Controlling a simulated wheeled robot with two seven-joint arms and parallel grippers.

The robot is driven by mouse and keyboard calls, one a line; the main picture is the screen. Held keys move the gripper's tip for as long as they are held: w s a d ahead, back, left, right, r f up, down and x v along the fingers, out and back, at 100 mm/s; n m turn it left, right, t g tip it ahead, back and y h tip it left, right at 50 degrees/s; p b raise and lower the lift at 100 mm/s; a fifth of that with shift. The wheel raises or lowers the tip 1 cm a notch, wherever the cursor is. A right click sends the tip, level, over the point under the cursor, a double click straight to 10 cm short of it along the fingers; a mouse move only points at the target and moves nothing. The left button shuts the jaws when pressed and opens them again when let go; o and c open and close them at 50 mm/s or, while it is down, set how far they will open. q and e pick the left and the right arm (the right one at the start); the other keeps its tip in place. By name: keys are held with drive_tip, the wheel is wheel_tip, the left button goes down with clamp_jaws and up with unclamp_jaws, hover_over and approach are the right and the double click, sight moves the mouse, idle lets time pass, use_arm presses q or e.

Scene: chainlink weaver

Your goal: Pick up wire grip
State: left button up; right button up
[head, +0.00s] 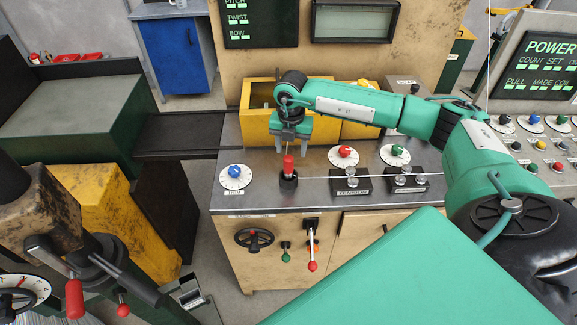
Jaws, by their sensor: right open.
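What looks like the wire grip (288,166), a small upright piece with a red top, stands in a dark round base on the steel panel. A thin wire runs from this base to the right. My right gripper (290,153) points down just above the red top. Its fingers are apart, one to each side of the piece, and nothing shows held between them. I cannot tell whether they touch it. My left gripper is not in view.
Dials with a blue knob (235,170), a red knob (345,152) and a green knob (397,151) sit nearby. Clamp blocks (351,182) stand to the right along the wire. A yellow bin (258,95) is behind my gripper. The panel's front strip is clear.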

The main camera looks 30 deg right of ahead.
sight(288, 157)
drive_tip(key=shift+f, duration=0.7)
drive_tip(key=shift+w+a+f+p, duration=0.15)
drive_tip(key=shift+f+p, duration=0.25)
drive_tip(key=shift+p, duration=0.3)
wheel_tip(288, 157, down, 4)
drive_tip(key=shift+w+a+r+p, duration=0.1)
drive_tip(key=shift+w+a+p, duration=0.05)
drive_tip(key=shift+p, duration=1.05)
drive_tip(key=shift+f, duration=0.35)
drive_tip(key=c, duration=1.2)
